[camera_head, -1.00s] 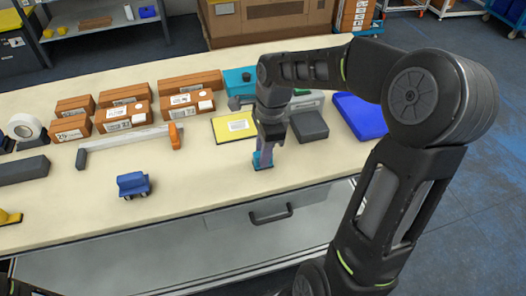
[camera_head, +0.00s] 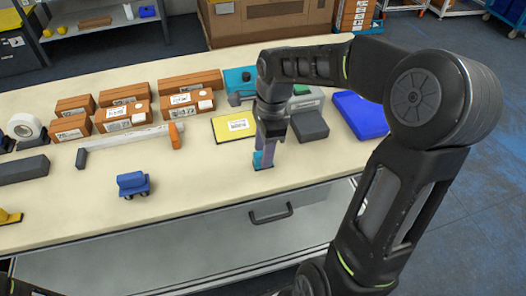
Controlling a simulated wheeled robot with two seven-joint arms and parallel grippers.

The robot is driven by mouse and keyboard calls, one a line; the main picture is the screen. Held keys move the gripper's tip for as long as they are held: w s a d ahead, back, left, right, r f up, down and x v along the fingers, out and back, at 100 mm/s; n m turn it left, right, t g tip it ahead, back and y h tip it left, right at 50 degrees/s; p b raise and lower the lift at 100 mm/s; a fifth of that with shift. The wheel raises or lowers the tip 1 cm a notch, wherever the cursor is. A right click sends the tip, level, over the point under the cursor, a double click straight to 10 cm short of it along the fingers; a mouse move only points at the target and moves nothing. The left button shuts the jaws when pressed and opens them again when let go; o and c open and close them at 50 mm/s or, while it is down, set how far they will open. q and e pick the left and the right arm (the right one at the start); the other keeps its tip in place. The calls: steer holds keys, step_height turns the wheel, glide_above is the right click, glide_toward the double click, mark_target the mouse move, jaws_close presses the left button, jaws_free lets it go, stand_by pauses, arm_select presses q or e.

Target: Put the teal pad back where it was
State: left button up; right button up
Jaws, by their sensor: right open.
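My right gripper (camera_head: 264,158) points down at the front part of the table, its jaws open. A small teal pad (camera_head: 263,167) shows low at its fingertips, at the tabletop. The fingers hide much of it, and I cannot tell whether they touch it. A larger flat teal item (camera_head: 238,77) lies farther back, partly behind my right arm. My left gripper is not in view.
A yellow pad with a label (camera_head: 234,126), a dark grey block (camera_head: 310,125) and a blue tray (camera_head: 360,114) lie close around the right gripper. Boxes (camera_head: 128,116) stand at the back left. A blue toy-like block (camera_head: 132,184) sits left, with bare tabletop between.

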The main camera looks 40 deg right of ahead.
step_height(320, 180, up, 11)
steer(key=d, duration=0.1)
steer(key=shift+s, duration=0.25)
steer(key=shift+d, duration=0.1)
stand_by(0.7)
